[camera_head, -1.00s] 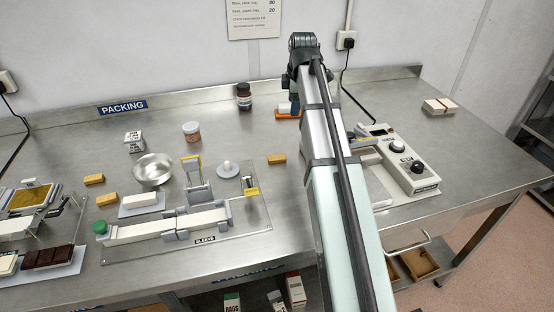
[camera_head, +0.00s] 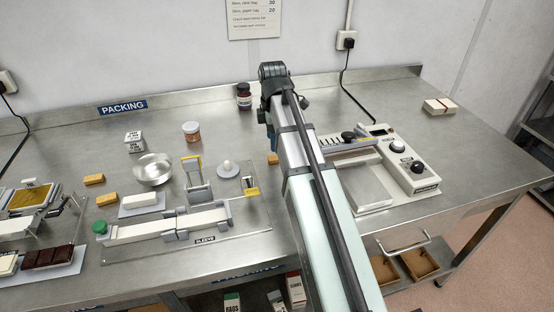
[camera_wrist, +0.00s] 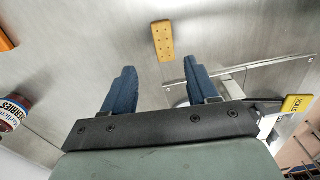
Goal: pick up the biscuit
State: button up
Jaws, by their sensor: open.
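A golden-brown biscuit (camera_wrist: 162,40) with rows of small holes lies flat on the steel bench in the wrist view, just beyond and between my fingertips. My gripper (camera_wrist: 160,72) is open and empty, its two blue fingers apart and not touching the biscuit. In the head view the same biscuit (camera_head: 273,159) shows only in part, beside my arm, which covers the rest. Two more similar biscuits lie at the left, an upper one (camera_head: 94,179) and a lower one (camera_head: 106,199).
The sleeve fixture (camera_head: 205,222) on a clear plate stands left of my arm, with a metal bowl (camera_head: 153,170) behind it. A white sealing machine (camera_head: 405,165) stands on the right.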

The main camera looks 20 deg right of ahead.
aim_at(276, 157)
jog(key=shift+s+d+f, duration=0.1)
jog(key=shift+s+f, duration=0.05)
jog(key=shift+f, duration=0.7)
jog(key=shift+s+d+f, duration=0.1)
jog(key=shift+s+f, duration=0.05)
jog(key=shift+f, duration=0.75)
jog(key=shift+s+d+f, duration=0.1)
jog(key=shift+s+f, duration=0.05)
jog(key=shift+f, duration=1.2)
grip_shut()
jog(key=shift+w+r, duration=0.1)
jog(key=shift+r, duration=0.05)
notch_tip(276, 157, up, 10)
jog(key=shift+a, duration=0.1)
